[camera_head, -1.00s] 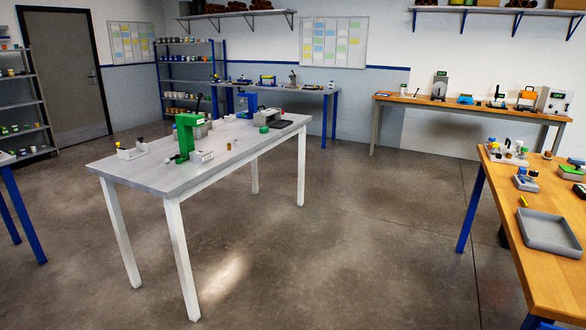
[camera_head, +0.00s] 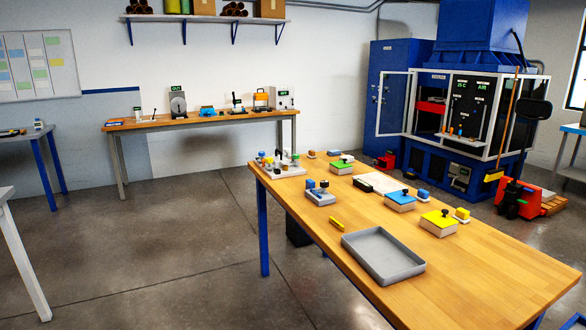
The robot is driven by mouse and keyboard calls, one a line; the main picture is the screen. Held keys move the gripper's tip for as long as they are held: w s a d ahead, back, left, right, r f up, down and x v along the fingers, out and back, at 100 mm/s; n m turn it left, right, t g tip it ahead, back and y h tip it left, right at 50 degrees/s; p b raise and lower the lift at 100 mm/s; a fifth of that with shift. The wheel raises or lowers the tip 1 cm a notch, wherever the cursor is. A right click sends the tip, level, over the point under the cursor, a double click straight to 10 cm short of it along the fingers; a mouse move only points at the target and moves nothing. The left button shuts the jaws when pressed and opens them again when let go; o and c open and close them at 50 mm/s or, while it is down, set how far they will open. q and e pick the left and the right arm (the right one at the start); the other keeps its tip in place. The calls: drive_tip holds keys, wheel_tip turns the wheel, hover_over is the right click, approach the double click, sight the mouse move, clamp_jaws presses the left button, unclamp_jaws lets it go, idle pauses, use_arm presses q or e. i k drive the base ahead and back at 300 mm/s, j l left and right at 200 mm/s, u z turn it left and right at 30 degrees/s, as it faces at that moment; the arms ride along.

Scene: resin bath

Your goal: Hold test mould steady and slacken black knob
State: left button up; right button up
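Several small box-like moulds stand on the wooden table. One has a yellow top (camera_head: 432,220) with a black knob (camera_head: 445,212) on it. One has a blue top (camera_head: 398,199) with a dark knob, and one has a green top (camera_head: 339,163) with a dark knob. A grey block with blue parts (camera_head: 320,195) stands at the table's left side. I cannot tell which of these is the test mould. Neither of my grippers shows in this view.
The wooden table (camera_head: 480,270) has a grey empty tray (camera_head: 383,256) near its front left edge and a yellow marker-like piece (camera_head: 337,223). Its right front is clear. A blue machine (camera_head: 455,110) and a red pallet truck (camera_head: 520,198) stand behind. Open floor lies left.

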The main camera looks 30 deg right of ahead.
sight(324, 184)
drive_tip(key=i, duration=0.8)
drive_tip(key=i+l+u, duration=0.1)
drive_tip(key=i, duration=0.75)
drive_tip(key=i+u, duration=0.25)
drive_tip(key=i, duration=1.35)
drive_tip(key=i+z, duration=0.1)
drive_tip(key=z, duration=1.65)
